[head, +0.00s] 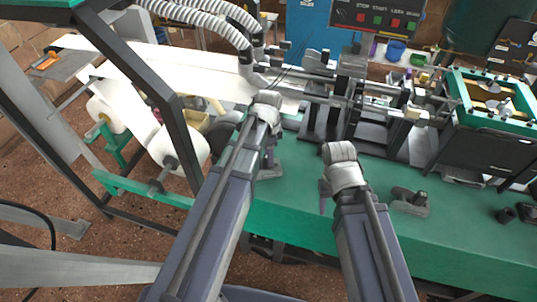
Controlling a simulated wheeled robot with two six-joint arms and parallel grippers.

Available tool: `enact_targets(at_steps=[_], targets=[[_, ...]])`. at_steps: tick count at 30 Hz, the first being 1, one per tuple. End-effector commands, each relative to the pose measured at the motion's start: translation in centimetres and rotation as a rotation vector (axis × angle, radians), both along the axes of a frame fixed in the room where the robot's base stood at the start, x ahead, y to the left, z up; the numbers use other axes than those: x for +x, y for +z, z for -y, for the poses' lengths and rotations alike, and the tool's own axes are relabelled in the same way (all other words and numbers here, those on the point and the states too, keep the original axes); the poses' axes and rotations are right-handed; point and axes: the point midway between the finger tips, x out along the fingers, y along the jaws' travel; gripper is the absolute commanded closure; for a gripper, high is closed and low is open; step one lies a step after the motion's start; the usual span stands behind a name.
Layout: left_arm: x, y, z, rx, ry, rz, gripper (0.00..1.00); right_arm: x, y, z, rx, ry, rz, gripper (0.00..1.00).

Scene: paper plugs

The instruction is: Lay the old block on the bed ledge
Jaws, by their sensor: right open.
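The green machine bed (440,235) runs across the lower right, with its front edge facing me. I cannot tell which part is the bed ledge, nor pick out the old block for certain. A small grey metal piece (408,201) lies on the bed to the right of my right gripper. My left gripper (270,158) is over the bed's left part, mostly hidden behind its own wrist; its jaws and anything in them do not show clearly. My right gripper (325,196) hangs above the bed's front part, open, with its fingers partly hidden by the wrist.
Rods and dark mounts (365,125) stand along the back of the bed. A green-framed unit (490,100) stands at right, with small dark cylinders (506,215) on the bed before it. White paper rolls (178,147) and a dark frame post fill the left.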

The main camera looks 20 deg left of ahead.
Motion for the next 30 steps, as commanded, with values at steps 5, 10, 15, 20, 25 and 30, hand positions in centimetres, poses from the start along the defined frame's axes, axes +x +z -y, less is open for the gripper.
enact_targets(at_steps=[5,10,15,20,25,30], targets=[[0.0,0.0,0.0,0.000,0.000,0.000,0.31,0.0,0.0,0.0,0.000,0.000,0.000,0.50],[0.0,0.0,0.0,0.000,0.000,0.000,0.22,0.0,0.0,0.0,0.000,0.000,0.000,0.50],[0.0,0.0,0.0,0.000,0.000,0.000,0.22,0.0,0.1,0.0,0.000,0.000,0.000,0.50],[0.0,0.6,0.0,0.000,0.000,0.000,0.22,0.0,0.6,0.0,0.000,0.000,0.000,0.50],[0.0,2.0,0.0,0.000,0.000,0.000,0.22,0.0,2.1,0.0,0.000,0.000,0.000,0.50],[0.0,4.4,0.0,0.000,0.000,0.000,0.22,0.0,4.4,0.0,0.000,0.000,0.000,0.50]])
